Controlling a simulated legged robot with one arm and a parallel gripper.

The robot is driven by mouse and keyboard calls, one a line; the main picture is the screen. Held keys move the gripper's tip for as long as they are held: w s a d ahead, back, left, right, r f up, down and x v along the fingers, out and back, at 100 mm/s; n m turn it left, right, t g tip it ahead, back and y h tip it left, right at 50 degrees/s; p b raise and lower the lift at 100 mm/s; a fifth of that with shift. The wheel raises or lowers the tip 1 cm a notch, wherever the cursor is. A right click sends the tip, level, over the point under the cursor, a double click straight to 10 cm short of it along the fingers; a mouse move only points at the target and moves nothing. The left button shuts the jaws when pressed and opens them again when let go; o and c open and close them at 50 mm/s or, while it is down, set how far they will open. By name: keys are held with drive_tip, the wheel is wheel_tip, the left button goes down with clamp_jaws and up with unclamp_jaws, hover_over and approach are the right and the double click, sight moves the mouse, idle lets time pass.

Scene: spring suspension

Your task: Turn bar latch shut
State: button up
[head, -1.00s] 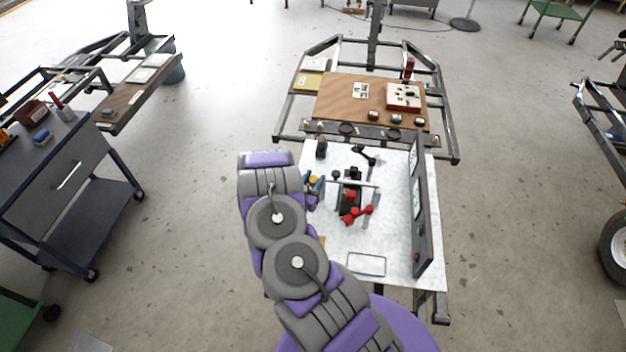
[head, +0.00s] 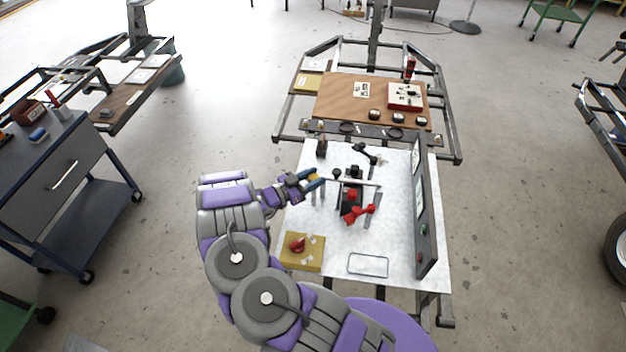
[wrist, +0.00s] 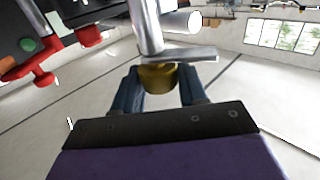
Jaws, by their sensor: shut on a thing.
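My gripper (head: 311,183) is at the left side of the fixture on the white worktop (head: 385,240). In the wrist view its two blue fingers (wrist: 159,82) are shut on a brass-yellow knob (wrist: 158,78). The knob sits under a flat metal bar (wrist: 185,55) and an upright metal rod (wrist: 147,25). In the head view the yellow knob (head: 314,177) shows between the fingertips, left of a horizontal silver bar (head: 355,182). I cannot tell whether the bar latch is shut. The fingers cover part of the knob.
A red-handled clamp (head: 357,212) stands just right of my gripper. An upright dark panel (head: 424,210) borders the worktop's right side. A yellow box with a red knob (head: 302,251) and a thin frame (head: 368,264) lie nearer.

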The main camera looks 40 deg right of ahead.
drive_tip(key=m+g, duration=0.1)
drive_tip(key=g, duration=0.1)
drive_tip(key=m+g+y, duration=0.1)
drive_tip(key=m+g, duration=0.1)
drive_tip(key=g, duration=0.1)
drive_tip(key=shift+w+m, duration=0.2)
drive_tip(key=shift+m, duration=0.1)
drive_tip(key=shift+m+g+y, duration=1.4)
drive_tip(key=shift+g, duration=0.7)
drive_tip(key=shift+r+m+g+y, duration=0.1)
drive_tip(key=shift+m+g+y, duration=0.2)
drive_tip(key=shift+m, duration=0.1)
drive_tip(key=o, duration=1)
